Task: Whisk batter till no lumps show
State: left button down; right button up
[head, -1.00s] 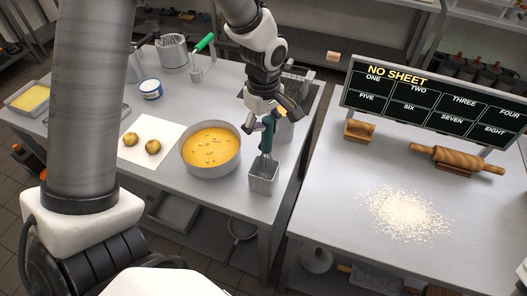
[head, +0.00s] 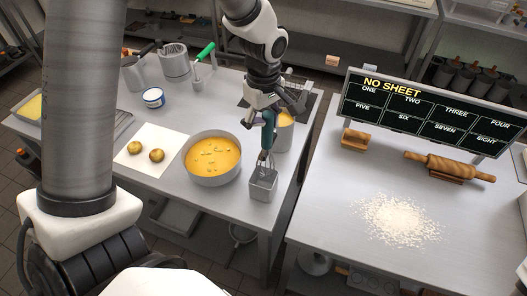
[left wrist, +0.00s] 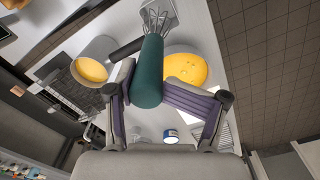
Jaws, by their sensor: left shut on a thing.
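My left gripper (head: 268,112) is shut on the teal handle of a whisk (head: 267,132), which hangs upright with its wires down. The wires are at the mouth of a small square metal holder (head: 262,188); I cannot tell how far they sit inside. The left wrist view shows the teal handle (left wrist: 148,78) between the fingers. The round metal bowl of yellow batter (head: 212,158) stands just left of the whisk, with darker specks or lumps on its surface. The batter also shows in the left wrist view (left wrist: 186,69). My right gripper is not in view.
A pot with yellow contents (head: 284,122) stands close behind the gripper. A second table with a rolling pin (head: 450,165) and flour (head: 398,218) is to the right.

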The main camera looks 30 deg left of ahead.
pick_arm(q)
jog(key=shift+r, duration=3.95)
